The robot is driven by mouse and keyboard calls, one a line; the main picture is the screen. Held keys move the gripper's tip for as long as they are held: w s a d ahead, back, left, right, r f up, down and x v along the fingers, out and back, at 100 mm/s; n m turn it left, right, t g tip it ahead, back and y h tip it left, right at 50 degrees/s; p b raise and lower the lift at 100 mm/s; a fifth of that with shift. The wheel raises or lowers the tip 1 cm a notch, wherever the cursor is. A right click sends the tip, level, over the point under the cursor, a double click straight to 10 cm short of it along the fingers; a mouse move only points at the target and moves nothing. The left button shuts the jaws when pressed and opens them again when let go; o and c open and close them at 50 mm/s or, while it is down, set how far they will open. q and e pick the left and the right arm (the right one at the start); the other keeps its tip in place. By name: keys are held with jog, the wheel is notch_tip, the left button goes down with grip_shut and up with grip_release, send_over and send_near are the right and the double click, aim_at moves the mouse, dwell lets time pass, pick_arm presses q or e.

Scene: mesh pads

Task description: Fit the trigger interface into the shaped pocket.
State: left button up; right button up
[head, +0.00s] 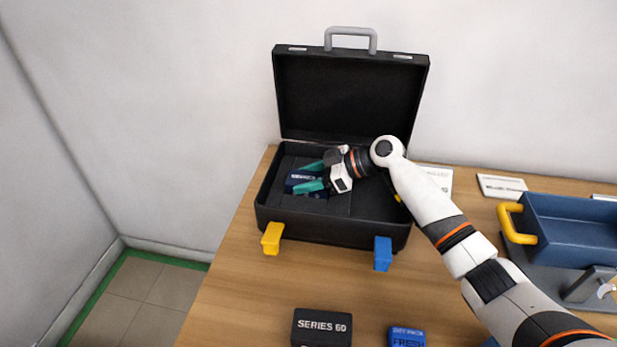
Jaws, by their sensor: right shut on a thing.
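A dark blue box with a white-lettered label (303,177), which looks like the trigger interface, is inside the left part of an open black case (330,232). My right gripper (305,178) reaches into the case from the right, with its teal fingers on either side of the box, shut on it. Whether the box sits down in a shaped pocket or is held above it cannot be told. The pocket outline is dark on dark and partly hidden by the box and gripper. My left gripper is not in view.
The case lid (348,98) stands open against the wall. Yellow (271,238) and blue (383,253) latches are at the case front. A black SERIES 60 box (321,326) and a blue box (407,336) lie in front. A blue bin (570,222) stands right.

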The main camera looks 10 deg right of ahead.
jog(key=o, duration=1.2)
jog(key=shift+r, duration=0.15)
jog(key=p+v, duration=0.2)
jog(key=v, duration=0.5)
jog(key=shift+s+d, duration=0.1)
jog(key=shift+d, duration=0.15)
